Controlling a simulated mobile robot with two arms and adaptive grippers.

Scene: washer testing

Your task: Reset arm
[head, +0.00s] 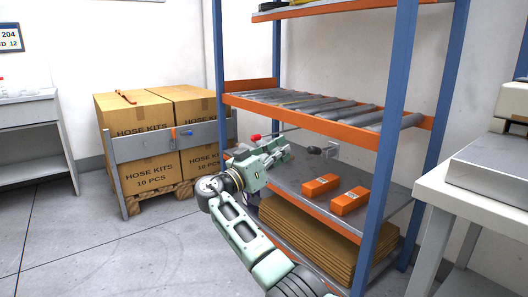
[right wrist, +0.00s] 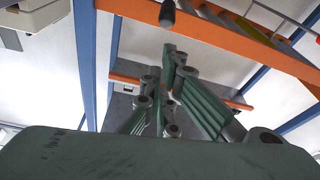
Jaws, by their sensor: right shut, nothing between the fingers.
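My right gripper (head: 284,150) is at the left front of the blue and orange shelving rack, at the height between the roller shelf and the grey shelf below it. Its arm comes up from the bottom of the head view. In the right wrist view its green fingers (right wrist: 170,60) meet at the tips, shut and empty. My left gripper is not in view.
The rack's roller shelf (head: 330,108) is above the gripper. Orange boxes (head: 320,186) lie on the grey shelf (head: 285,180). A dark knob (head: 314,150) is right of the fingertips. Hose-kit cartons (head: 145,125) stand left; a white table (head: 470,195) stands right. Floor at left is clear.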

